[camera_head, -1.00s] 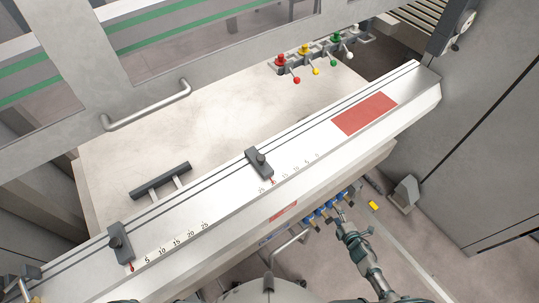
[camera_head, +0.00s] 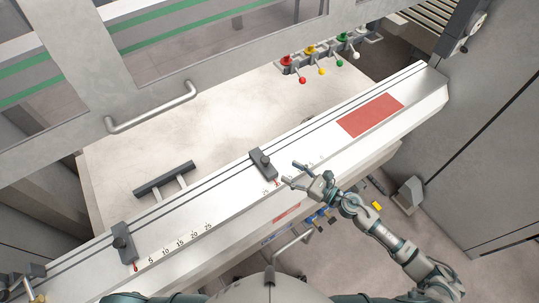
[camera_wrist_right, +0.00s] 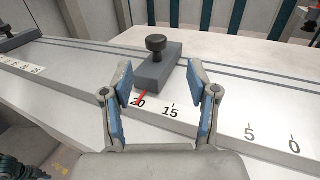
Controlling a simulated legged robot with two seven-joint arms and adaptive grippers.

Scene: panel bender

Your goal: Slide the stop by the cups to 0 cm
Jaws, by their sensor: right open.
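A dark grey stop (camera_head: 262,163) with a black knob sits on the rail of the long pale beam (camera_head: 215,205). In the right wrist view the same stop (camera_wrist_right: 158,68) has its red pointer at about the 20 mark, with 0 far to the right. My right gripper (camera_head: 291,173) is open and empty, just right of this stop. In the wrist view its two fingers stand apart with the stop between and beyond them; contact is not clear. A second stop (camera_head: 122,243) sits at the left end, by its own scale. No cups are clearly recognisable. My left gripper is out of view.
A red patch (camera_head: 370,115) lies on the beam's right part. Levers with red, yellow, green and white knobs (camera_head: 311,50) stand behind. A black handle bar (camera_head: 164,179) is behind the beam. The rail between the middle stop and the red patch looks clear.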

